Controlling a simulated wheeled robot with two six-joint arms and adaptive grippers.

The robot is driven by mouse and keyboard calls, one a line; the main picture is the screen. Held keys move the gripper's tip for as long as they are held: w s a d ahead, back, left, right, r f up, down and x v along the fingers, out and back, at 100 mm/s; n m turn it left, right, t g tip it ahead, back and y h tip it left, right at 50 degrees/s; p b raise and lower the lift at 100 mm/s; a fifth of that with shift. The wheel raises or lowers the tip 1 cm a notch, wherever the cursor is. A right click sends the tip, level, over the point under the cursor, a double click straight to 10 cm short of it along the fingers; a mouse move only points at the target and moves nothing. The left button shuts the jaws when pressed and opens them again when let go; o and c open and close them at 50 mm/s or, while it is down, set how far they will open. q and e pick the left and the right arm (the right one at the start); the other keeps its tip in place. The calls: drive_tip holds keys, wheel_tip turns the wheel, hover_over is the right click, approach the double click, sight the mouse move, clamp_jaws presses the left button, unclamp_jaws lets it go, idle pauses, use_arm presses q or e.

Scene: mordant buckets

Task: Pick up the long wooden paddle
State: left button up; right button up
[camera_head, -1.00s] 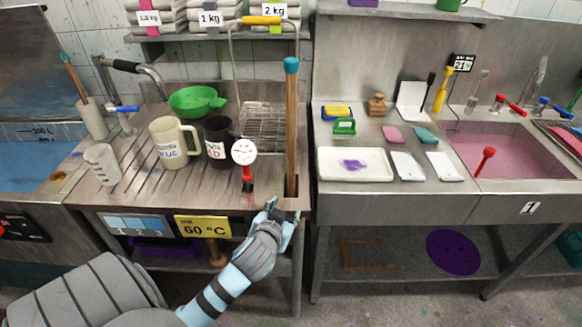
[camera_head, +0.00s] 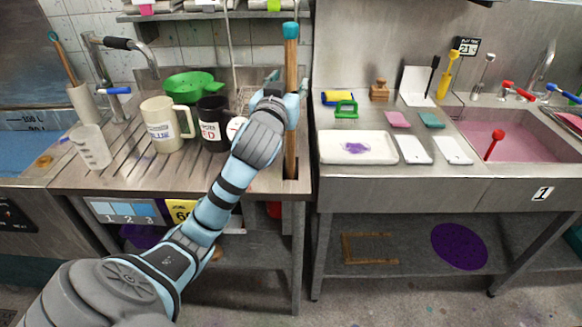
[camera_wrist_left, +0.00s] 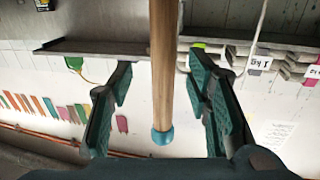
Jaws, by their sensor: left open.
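The long wooden paddle (camera_head: 291,62) stands upright in a slot at the right end of the left bench. Its brown shaft has a teal cap on top; its lower end is hidden in the slot. My left gripper (camera_head: 281,92) is raised at the upper shaft, below the cap, and hides part of it. In the left wrist view the paddle shaft (camera_wrist_left: 162,70) runs between the two spread fingers of my left gripper (camera_wrist_left: 160,80), with gaps showing on both sides. The gripper is open and empty. My right gripper is not in view.
A wire basket (camera_head: 246,97), a dark mug (camera_head: 212,125), a cream jug (camera_head: 161,126) and a green colander (camera_head: 190,86) stand left of the paddle. My forearm partly hides a round white face tag (camera_head: 235,127). A white tray (camera_head: 334,158) lies on the right bench.

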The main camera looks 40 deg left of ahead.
use_arm(q)
drive_tip(key=x, duration=0.3)
drive_tip(key=shift+a+f, duration=0.15)
drive_tip(key=shift+a, duration=0.1)
drive_tip(key=shift+w+a, duration=0.1)
drive_tip(key=shift+w, duration=0.3)
drive_tip(key=shift+s, duration=0.1)
clamp_jaws()
wheel_tip(320, 180, up, 28)
drive_tip(key=p, duration=0.6)
hover_over(289, 82)
drive_tip(key=w, duration=0.1)
drive_tip(key=shift+w+a, duration=0.15)
drive_tip(key=shift+a, duration=0.15)
